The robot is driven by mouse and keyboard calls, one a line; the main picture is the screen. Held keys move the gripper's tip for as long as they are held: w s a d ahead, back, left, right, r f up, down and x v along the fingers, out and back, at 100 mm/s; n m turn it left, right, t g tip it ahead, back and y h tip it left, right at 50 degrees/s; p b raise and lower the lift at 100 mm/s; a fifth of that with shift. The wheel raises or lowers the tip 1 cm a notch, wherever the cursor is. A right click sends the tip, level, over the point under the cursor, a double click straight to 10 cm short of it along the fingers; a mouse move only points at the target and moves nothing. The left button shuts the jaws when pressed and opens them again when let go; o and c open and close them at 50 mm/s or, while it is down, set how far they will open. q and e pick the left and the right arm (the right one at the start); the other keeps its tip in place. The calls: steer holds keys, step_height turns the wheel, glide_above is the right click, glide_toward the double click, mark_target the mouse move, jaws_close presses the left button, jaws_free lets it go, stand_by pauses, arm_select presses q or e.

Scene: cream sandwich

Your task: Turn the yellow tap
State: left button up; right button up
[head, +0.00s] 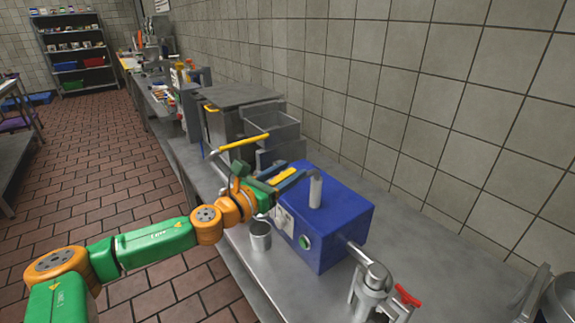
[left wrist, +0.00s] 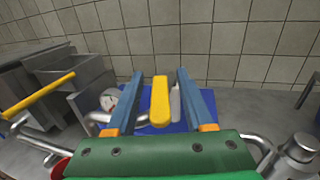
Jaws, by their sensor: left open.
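The yellow tap (head: 284,176) is a short yellow lever on top of a blue box-shaped machine (head: 335,215). In the left wrist view the yellow tap (left wrist: 160,102) lies between two long blue fingers, with a gap visible on each side. My left gripper (head: 291,177) is open, with its fingers reaching over the machine's top around the lever. In the left wrist view my left gripper (left wrist: 160,74) shows both fingers spread. The lever's mount is hidden. My right gripper is not in view.
A metal cup (head: 260,235) stands before the machine. A metal pipe with a red lever (head: 407,296) is at its right. A yellow-handled bar (head: 245,142) sticks out from the metal basins (head: 270,125) behind my gripper. The tiled wall is close behind the counter.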

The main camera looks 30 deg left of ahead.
arm_select(q)
jaws_close()
